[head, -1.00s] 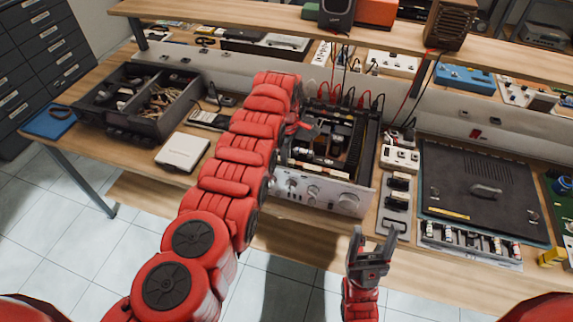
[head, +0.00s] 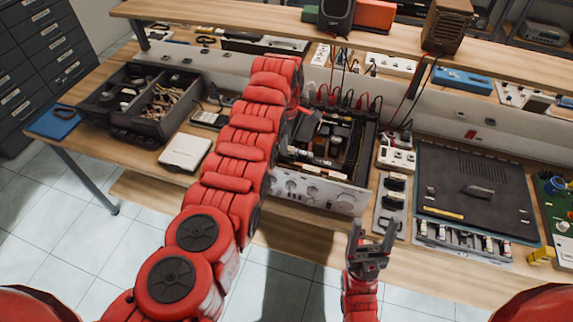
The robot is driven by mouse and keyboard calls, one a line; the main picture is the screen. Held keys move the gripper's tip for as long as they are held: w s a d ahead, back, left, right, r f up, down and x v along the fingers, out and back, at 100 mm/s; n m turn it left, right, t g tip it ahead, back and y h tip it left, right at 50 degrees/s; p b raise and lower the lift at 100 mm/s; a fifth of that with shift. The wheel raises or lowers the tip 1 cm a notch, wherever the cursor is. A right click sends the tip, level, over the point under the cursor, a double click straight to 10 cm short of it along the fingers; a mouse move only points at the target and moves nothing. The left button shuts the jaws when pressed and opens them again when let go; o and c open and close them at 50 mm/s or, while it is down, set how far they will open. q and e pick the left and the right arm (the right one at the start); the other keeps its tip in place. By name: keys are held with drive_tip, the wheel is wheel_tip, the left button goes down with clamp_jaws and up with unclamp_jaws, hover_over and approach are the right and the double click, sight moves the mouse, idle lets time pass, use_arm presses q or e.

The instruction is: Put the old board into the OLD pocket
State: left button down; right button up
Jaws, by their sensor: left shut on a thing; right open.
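The hi-fi amplifier (head: 322,193) stands open on the bench, its silver knobbed front towards me. Inside it, dark parts and a board-like piece (head: 322,160) show; I take this for the old board, though its outline is partly hidden. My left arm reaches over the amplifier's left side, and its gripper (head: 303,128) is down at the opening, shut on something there. The fingertips and the grip are mostly hidden by the arm. My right gripper (head: 369,238) is open and empty in front of the bench edge. I cannot make out a pocket labelled OLD.
A grey divided bin (head: 150,128) and a white box (head: 185,151) stand left. A grey strip with black pieces (head: 390,207) and a black lid panel (head: 474,185) lie right. Cables hang behind the amplifier. Bare wood shows along the front edge.

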use_arm(q)
drive_tip(key=shift+r, duration=0.35)
